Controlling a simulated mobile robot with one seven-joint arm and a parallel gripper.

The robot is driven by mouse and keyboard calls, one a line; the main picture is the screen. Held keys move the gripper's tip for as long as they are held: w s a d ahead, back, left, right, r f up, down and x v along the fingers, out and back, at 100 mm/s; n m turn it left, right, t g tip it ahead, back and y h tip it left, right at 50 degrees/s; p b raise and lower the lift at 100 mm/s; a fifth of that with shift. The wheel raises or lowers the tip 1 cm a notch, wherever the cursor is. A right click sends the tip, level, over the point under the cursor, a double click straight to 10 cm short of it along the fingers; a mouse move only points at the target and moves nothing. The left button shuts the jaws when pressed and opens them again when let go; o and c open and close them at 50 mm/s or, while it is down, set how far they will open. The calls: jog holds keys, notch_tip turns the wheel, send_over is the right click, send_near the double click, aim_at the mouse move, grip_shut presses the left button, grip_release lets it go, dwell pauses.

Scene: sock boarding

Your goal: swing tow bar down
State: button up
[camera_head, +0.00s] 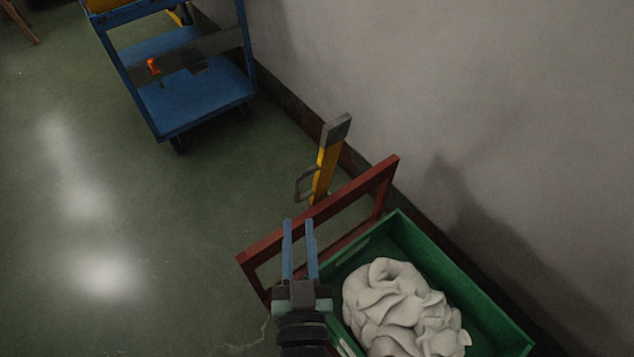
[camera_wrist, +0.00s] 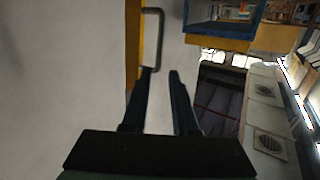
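The yellow tow bar (camera_head: 325,172) stands raised and slightly tilted, with a grey block at its top. A grey loop handle (camera_head: 300,186) is fixed to its left side. In the wrist view the bar (camera_wrist: 133,45) shows as a yellow strip left of centre, with its handle (camera_wrist: 161,38) beside it. My gripper (camera_head: 298,222) is open and empty, its blue fingers pointing toward the handle. In the wrist view my fingertips (camera_wrist: 161,72) are close to the handle's near end; I cannot tell whether they touch it. The bar's lower end is hidden behind the red frame.
A red frame (camera_head: 318,211) stands at the end of a green crate (camera_head: 455,275) holding crumpled white cloth (camera_head: 400,310). A blue cart (camera_head: 190,100) stands by the wall at the upper left. The grey wall (camera_head: 480,90) bounds the right. The left floor is clear.

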aim_at(315, 177)
jog(key=w+b, duration=0.4)
jog(key=w, duration=0.8)
jog(key=shift+w+f, duration=0.3)
jog(key=shift+w, duration=0.05)
grip_shut()
dwell(1.0)
